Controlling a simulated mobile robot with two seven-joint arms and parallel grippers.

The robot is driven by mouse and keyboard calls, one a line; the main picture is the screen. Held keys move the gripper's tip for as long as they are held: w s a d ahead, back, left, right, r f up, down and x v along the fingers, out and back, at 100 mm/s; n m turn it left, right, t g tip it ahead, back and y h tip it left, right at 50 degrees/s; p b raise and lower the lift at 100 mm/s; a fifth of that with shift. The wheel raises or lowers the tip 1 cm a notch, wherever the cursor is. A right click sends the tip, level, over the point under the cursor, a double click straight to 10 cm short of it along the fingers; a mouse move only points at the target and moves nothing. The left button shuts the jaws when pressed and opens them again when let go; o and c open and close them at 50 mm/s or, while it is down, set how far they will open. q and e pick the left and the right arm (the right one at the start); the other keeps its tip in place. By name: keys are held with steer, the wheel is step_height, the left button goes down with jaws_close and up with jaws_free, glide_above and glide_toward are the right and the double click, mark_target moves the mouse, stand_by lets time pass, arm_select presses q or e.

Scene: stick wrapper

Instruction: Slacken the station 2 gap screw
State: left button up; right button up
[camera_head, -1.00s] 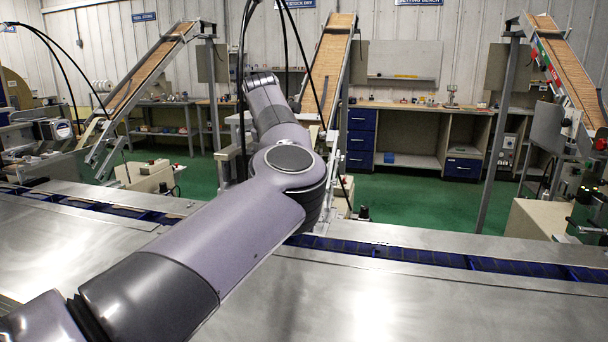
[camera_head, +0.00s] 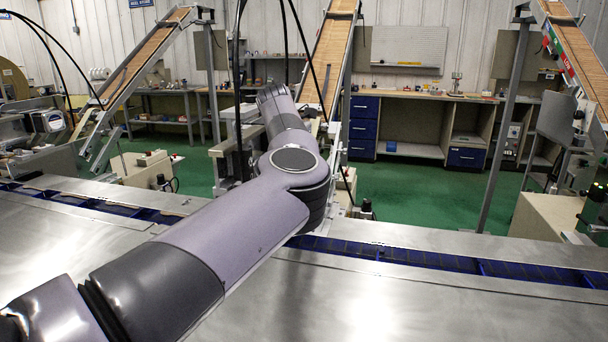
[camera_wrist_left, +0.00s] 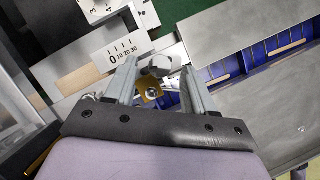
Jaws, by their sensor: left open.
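In the left wrist view, a grey faceted knob or screw head (camera_wrist_left: 156,66) shows between the finger ends of my left gripper (camera_wrist_left: 158,72). The fingers are open, one on each side, and contact cannot be told. Closer to the palm is a small brass block (camera_wrist_left: 148,89) with a round screw head. I cannot tell which of these is the gap screw. My right gripper is not in view.
A blue-flighted conveyor channel (camera_head: 400,257) runs across the steel deck (camera_head: 440,310); it also shows in the wrist view (camera_wrist_left: 240,62). Sloped feeders stand at left (camera_head: 140,62), middle (camera_head: 330,55) and right (camera_head: 575,50). A bench with blue drawers (camera_head: 362,128) is behind.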

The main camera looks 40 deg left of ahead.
arm_select(q)
steer(key=shift+w+f, duration=0.1)
steer(key=shift+f, duration=0.2)
jaws_close()
